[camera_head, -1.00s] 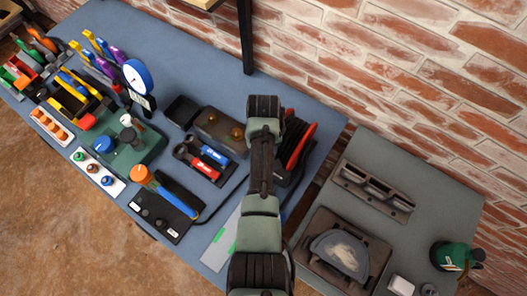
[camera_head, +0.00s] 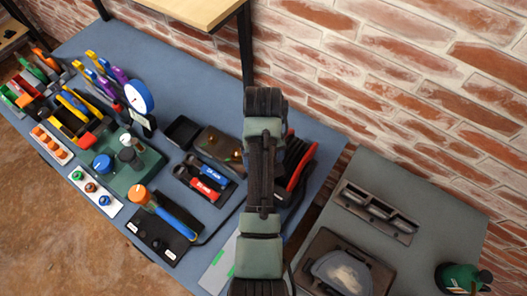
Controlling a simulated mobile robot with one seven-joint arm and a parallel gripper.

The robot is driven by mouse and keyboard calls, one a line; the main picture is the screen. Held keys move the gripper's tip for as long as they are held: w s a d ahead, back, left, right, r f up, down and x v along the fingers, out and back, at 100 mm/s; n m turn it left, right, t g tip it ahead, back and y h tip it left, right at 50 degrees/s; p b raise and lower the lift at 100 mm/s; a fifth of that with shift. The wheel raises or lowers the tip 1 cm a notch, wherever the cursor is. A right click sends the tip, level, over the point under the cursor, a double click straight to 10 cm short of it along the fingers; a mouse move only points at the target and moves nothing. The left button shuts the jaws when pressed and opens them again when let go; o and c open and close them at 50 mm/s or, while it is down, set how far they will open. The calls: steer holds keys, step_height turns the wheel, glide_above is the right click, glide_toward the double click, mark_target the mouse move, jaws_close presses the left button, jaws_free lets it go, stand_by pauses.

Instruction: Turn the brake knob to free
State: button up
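No readable label tells me which knob is the brake knob. A white dial gauge with a blue rim (camera_head: 138,98) stands behind the green box. My arm rises through the middle of the view, right of these knobs. My gripper does not show; the arm hides whatever is behind it.
A strip with several small knobs (camera_head: 95,192) lies along the front edge. Red and blue cylinders (camera_head: 207,188) and a red reel (camera_head: 302,165) are near my arm. Coloured clamps stand at left. A brick wall backs the bench; a grey-green table (camera_head: 385,190) is at right.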

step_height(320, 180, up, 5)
steer(key=shift+b, duration=0.3)
stand_by(0.4)
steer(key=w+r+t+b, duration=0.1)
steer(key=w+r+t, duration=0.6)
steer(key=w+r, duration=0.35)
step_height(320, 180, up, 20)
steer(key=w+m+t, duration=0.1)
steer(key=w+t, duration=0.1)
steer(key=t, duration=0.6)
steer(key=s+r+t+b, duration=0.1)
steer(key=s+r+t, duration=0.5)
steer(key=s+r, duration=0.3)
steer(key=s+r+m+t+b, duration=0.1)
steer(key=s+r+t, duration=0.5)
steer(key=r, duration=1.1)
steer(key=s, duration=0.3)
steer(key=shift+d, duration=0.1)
